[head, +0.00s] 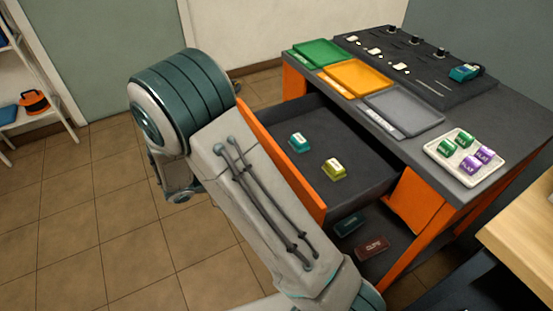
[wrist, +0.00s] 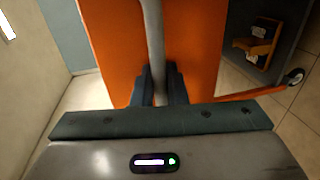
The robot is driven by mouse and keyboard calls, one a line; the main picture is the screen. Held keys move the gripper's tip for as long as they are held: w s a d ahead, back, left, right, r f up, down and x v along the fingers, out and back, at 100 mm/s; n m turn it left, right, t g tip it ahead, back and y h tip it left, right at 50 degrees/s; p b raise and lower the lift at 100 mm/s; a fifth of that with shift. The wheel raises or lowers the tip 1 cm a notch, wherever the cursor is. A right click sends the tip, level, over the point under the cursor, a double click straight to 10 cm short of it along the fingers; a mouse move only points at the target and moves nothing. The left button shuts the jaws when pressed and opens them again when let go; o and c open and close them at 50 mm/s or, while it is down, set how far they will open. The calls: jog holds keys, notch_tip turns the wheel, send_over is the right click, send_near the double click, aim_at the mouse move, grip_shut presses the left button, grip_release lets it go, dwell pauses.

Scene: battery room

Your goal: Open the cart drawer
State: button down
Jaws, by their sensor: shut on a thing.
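The cart (head: 455,205) is orange and dark grey. Its drawer (head: 313,130) stands pulled out, with an orange front (head: 268,138). A teal block (head: 299,142) and a yellow-green block (head: 334,168) lie inside it. In the wrist view, my gripper (wrist: 160,84) is shut on a grey bar handle (wrist: 153,35) in front of the orange drawer front (wrist: 195,50). In the head view my arm hides the gripper and the handle.
Green, yellow and grey trays (head: 405,112) and a white tray (head: 432,150) of several cells sit on the cart top. Dark items (head: 371,248) lie on the lower shelf. A wooden table edge (head: 520,235) is at right. The tiled floor (head: 75,215) at left is clear.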

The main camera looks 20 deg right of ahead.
jog(key=shift+f+v, duration=0.2)
jog(key=shift+v, duration=0.9)
jog(key=c, duration=1.8)
grip_release()
jog(key=shift+a, duration=0.1)
jog(key=v, duration=1.3)
jog(key=shift+a, duration=0.35)
jog(key=shift+r+p, duration=0.1)
jog(key=shift+p, duration=0.2)
